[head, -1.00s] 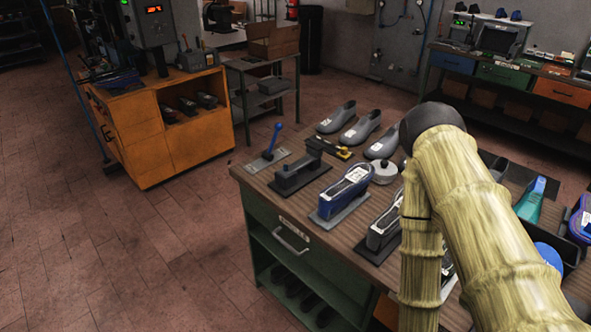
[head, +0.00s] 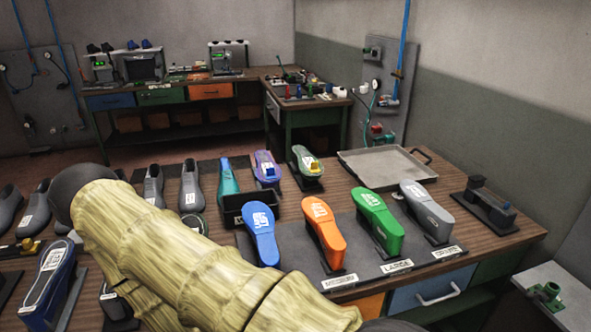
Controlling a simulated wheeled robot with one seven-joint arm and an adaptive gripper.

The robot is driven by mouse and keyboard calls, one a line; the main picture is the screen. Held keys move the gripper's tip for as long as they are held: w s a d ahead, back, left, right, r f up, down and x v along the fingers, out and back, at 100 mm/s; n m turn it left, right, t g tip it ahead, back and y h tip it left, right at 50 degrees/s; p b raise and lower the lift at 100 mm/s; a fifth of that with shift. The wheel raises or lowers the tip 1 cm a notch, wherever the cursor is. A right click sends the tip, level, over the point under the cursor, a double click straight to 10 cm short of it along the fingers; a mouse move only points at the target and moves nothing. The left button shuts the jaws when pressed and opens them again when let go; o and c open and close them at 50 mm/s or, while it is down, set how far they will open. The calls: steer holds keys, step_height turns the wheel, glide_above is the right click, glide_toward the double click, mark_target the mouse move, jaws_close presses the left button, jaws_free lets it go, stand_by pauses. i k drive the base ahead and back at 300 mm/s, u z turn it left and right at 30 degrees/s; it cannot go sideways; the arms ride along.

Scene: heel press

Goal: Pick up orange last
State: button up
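The orange last (head: 325,232) stands on a dark display board (head: 338,262) on the wooden workbench, in the middle of the head view. It is tilted, with a white label on its upper part. A blue last (head: 262,234) stands to its left and a green last (head: 378,222) to its right. A grey last (head: 427,212) stands farther right. My arm's yellow-tan links cross the lower left of the view, left of the orange last. My gripper is not in view.
A grey metal tray (head: 385,168) lies behind the lasts. A black bin (head: 248,208) stands behind the blue last. Several grey shoes stand at the left. A dark fixture (head: 490,206) is at the right end. Bare wood shows around the board's right side.

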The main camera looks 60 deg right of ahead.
mark_target(323, 232)
steer(key=u, duration=1.7)
steer(key=i, duration=0.95)
steer(key=z, duration=4.4)
steer(key=i, duration=0.5)
